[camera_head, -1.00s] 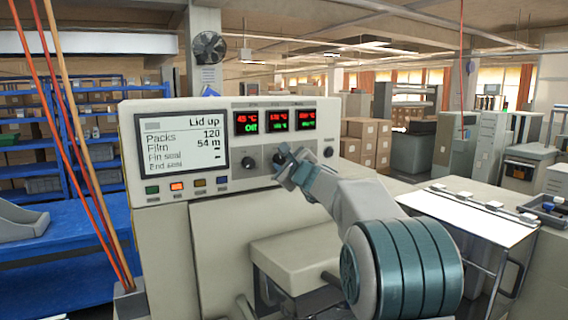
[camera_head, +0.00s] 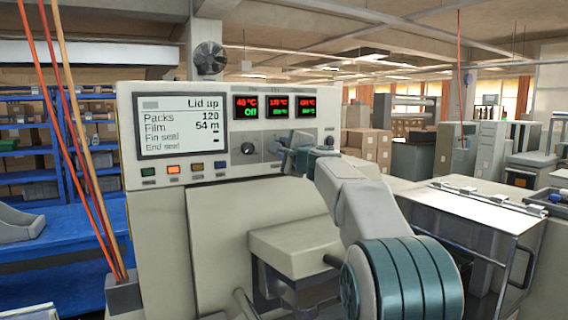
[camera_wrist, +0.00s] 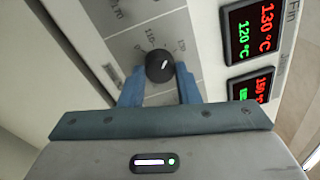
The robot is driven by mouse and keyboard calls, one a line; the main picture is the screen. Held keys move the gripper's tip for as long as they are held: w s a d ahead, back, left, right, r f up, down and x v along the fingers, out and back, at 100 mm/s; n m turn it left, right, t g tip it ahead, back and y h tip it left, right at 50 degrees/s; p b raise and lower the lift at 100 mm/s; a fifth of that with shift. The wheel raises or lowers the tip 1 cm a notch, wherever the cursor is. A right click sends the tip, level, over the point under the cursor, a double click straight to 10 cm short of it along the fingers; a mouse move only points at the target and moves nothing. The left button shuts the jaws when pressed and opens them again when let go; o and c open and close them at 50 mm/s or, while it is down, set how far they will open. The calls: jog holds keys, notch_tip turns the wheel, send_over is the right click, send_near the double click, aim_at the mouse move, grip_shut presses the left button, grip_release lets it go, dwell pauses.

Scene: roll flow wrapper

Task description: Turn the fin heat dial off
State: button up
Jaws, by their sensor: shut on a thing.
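The fin heat dial (camera_wrist: 159,66) is a round black knob with a white pointer mark, on a pale panel with printed scale numbers around it. In the wrist view my gripper (camera_wrist: 160,88) has its blue fingers on both sides of the knob, shut on it. A display beside it (camera_wrist: 251,32), labelled Fin, shows 130 °C in red and 120 °C in green. In the head view my gripper (camera_head: 287,152) is at the machine's front panel (camera_head: 210,172) and hides the held dial.
Another black dial (camera_head: 248,148) is left of my gripper, and a small knob (camera_head: 328,141) is to its right. A status screen (camera_head: 181,125) reads "Lid up". Coloured buttons (camera_head: 173,169) sit below it. A beige ledge (camera_head: 290,245) juts out below the panel.

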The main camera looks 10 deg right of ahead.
jog(key=n+b, duration=0.1)
jog(key=n, duration=0.1)
jog(key=n+b, duration=0.2)
jog(key=shift+f+b, duration=0.3)
jog(key=shift+d+r+n+y+b, duration=0.15)
jog(key=shift+n+y+b, duration=0.3)
jog(key=shift+n+b, duration=1.75)
jog(key=shift+a+r+n+y+b, duration=0.15)
jog(key=shift+n+y+b, duration=0.45)
jog(key=shift+n, duration=3)
jog(key=o, duration=1)
jog(key=shift+c, duration=0.2)
jog(key=shift+s+d+b, duration=0.1)
jog(key=shift+b, duration=0.2)
